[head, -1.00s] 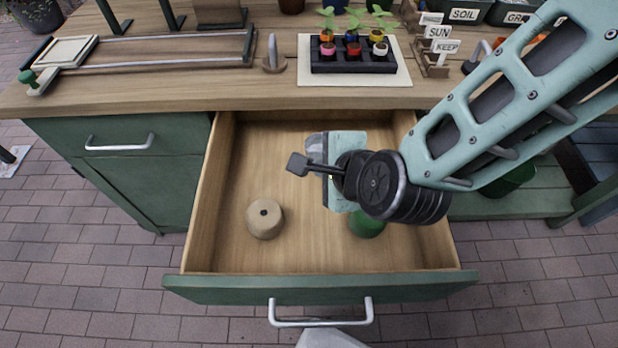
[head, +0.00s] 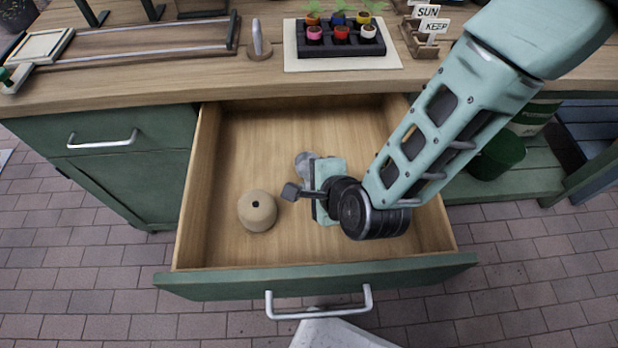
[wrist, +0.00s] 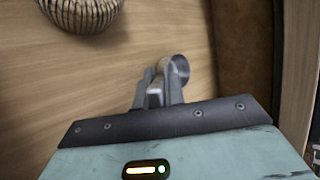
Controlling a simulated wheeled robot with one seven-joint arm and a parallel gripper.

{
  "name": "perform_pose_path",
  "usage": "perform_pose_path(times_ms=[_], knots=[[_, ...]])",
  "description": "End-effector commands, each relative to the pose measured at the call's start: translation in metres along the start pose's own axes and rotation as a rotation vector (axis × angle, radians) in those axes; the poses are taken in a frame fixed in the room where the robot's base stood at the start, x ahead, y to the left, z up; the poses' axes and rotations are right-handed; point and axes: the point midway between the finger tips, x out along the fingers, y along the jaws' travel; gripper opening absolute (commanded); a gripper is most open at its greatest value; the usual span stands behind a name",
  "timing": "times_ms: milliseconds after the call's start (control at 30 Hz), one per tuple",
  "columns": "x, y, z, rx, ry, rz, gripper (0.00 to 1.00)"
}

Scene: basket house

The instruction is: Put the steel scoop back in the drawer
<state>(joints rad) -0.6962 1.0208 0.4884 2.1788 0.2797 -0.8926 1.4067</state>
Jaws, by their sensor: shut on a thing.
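The steel scoop (head: 304,163) shows as a small piece of grey metal beside my gripper, over the open drawer (head: 255,130). In the wrist view the scoop (wrist: 181,69) is a rounded metal end just past the fingers. My gripper (head: 312,172) is inside the drawer's outline, and in the wrist view my gripper (wrist: 158,88) is shut on the scoop. Most of the scoop is hidden by the fingers and the gripper body. I cannot tell whether the scoop touches the drawer floor.
A ball of twine (head: 257,211) lies in the drawer to the left of my gripper; it also shows in the wrist view (wrist: 82,12). The back left of the drawer floor is bare. The worktop above holds a seedling tray (head: 340,42).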

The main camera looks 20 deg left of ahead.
Motion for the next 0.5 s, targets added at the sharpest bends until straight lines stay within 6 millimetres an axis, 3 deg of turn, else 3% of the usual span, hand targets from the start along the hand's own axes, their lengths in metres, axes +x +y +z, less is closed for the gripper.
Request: perform_pose_path(times_ms=[200, 300, 500], knots=[[0.0021, 0.0023, -0.001, 0.001, 0.0, 0.0, 0.0], [0.0013, 0.0016, -0.0007, 0.001, 0.0, 0.001, 0.32], [0.0012, 0.0015, -0.0007, 0.001, 0.0, 0.001, 0.32]])
